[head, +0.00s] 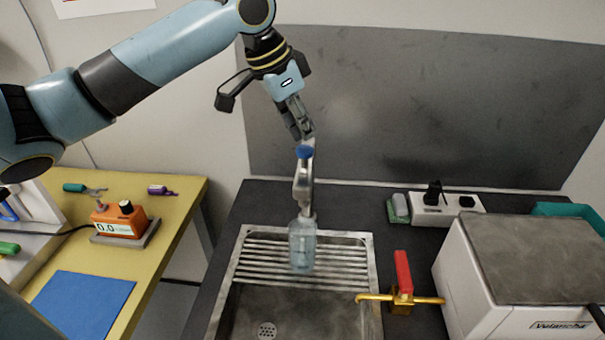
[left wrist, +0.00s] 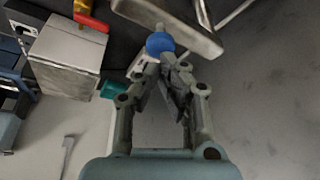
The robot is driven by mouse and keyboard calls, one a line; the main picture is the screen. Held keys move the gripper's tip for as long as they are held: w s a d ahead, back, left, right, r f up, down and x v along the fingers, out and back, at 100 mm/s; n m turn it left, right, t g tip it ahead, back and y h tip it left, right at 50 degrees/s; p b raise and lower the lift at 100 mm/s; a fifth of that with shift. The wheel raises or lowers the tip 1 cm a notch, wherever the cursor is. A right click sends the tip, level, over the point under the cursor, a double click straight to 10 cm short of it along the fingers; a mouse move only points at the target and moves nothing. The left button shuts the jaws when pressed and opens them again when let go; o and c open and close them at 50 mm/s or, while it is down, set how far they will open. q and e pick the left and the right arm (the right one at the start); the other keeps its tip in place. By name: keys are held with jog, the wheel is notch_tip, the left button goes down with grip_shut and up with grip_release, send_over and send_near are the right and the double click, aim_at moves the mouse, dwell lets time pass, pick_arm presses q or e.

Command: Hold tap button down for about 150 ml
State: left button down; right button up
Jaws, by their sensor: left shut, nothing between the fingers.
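The tap (head: 303,190) is a grey metal spout standing at the back of the sink, with a round blue button (head: 305,152) on top. In the left wrist view the blue button (left wrist: 159,44) shows right at the fingertips. My left gripper (head: 307,137) is shut, with its fingertips just above the button; I cannot tell whether they touch it. It also shows in the left wrist view (left wrist: 168,62). A clear bottle (head: 302,246) stands upright under the spout on the ribbed drainer. Its water level is hard to make out. My right gripper is not in view.
A metal sink (head: 365,262) lies below. To its right are a brass valve with a red handle (head: 402,271), a grey-topped white box (head: 530,260) and a power strip (head: 447,209). A yellow table (head: 187,200) with an orange scale (head: 118,221) stands left.

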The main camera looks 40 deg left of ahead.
pick_arm(q)
jog(key=shift+f, duration=0.15)
jog(key=shift+f+b, duration=0.6)
jog(key=shift+f, duration=0.75)
dwell(1.2)
notch_tip(320, 180, up, 7)
jog(key=p, duration=0.8)
jog(key=shift+r, duration=0.2)
jog(key=shift+f, duration=0.1)
dwell(0.7)
